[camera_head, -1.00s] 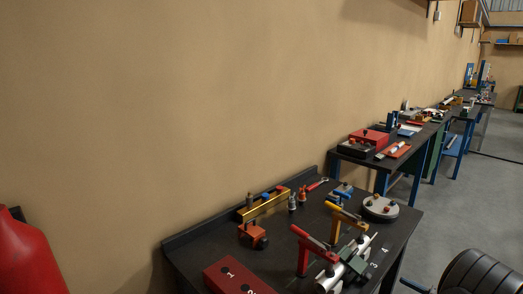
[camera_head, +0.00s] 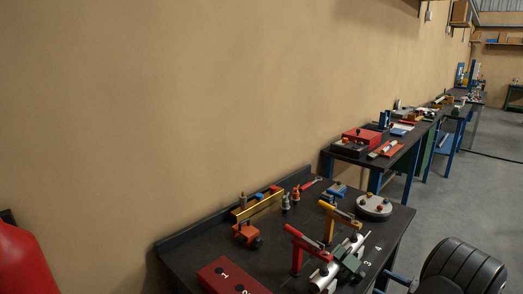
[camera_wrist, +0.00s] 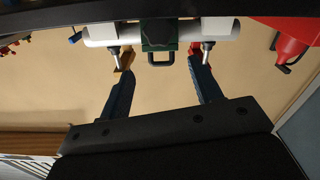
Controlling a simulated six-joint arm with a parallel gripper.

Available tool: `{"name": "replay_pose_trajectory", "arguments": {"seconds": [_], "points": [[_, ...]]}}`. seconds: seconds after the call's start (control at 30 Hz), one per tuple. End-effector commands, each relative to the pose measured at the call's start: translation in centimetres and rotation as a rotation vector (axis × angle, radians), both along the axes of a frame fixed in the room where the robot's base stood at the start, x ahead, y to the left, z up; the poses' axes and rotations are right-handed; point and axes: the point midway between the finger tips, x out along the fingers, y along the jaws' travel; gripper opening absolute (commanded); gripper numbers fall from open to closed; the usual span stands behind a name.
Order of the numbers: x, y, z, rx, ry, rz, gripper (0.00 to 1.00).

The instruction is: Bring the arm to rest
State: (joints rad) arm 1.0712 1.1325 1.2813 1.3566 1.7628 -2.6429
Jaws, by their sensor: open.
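My gripper (camera_wrist: 161,68) shows in the wrist view with its two dark blue fingers spread wide and nothing between them. It is not visible in the head view. Beyond the fingertips, at the top of the wrist view, a pale tube (camera_wrist: 185,33) runs across with a green clamp (camera_wrist: 158,38) at its middle. In the head view silvery tubes (camera_head: 325,277) and a green clamp (camera_head: 348,260) sit at the front of the nearest bench, beside a red toggle clamp (camera_head: 305,245) and a yellow one (camera_head: 338,215).
The nearest dark bench (camera_head: 185,255) also carries a red numbered block (camera_head: 228,277), a gold bar (camera_head: 260,205) and a round grey disc (camera_head: 374,206). More benches (camera_head: 350,153) line the tan wall. A black ribbed object (camera_head: 465,265) stands at lower right. Grey floor lies beyond.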

Motion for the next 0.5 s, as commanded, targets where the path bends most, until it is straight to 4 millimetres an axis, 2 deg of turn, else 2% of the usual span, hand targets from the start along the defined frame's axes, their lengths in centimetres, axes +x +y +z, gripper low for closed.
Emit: {"name": "replay_pose_trajectory", "arguments": {"seconds": [0.27,0.5], "points": [[4.0,4.1,0.1,-0.001,0.001,0.004,0.59],[4.1,4.1,0.0,0.129,0.130,-0.001,0.59]]}}
